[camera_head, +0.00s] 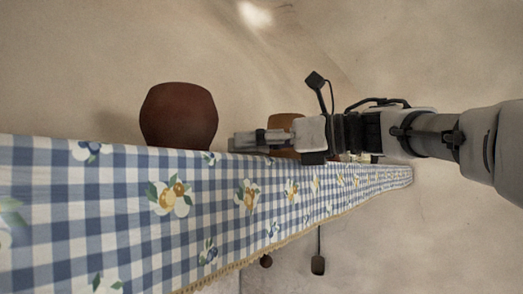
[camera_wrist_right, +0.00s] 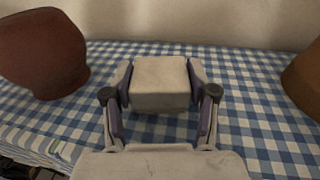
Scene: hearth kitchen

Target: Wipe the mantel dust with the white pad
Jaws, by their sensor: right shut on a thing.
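The mantel (camera_head: 110,215) runs across the head view under a blue-and-white checked cloth with printed flowers; the cloth also fills much of the right wrist view (camera_wrist_right: 255,120). My right gripper (camera_head: 262,139) reaches in from the right over the mantel's back part. In the right wrist view its two fingers are shut on the sides of the white pad (camera_wrist_right: 161,84), a pale block. The pad is at or just above the cloth; I cannot tell whether it touches. I cannot make out any dust on the cloth. My left gripper is not in view.
A dark red-brown pot (camera_head: 179,115) stands on the mantel left of my right gripper. A lighter brown pot (camera_wrist_right: 305,80) stands on the other side, partly hidden by the gripper in the head view. A plain wall (camera_head: 120,60) is close behind. Dark utensils (camera_head: 318,264) hang below the front edge.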

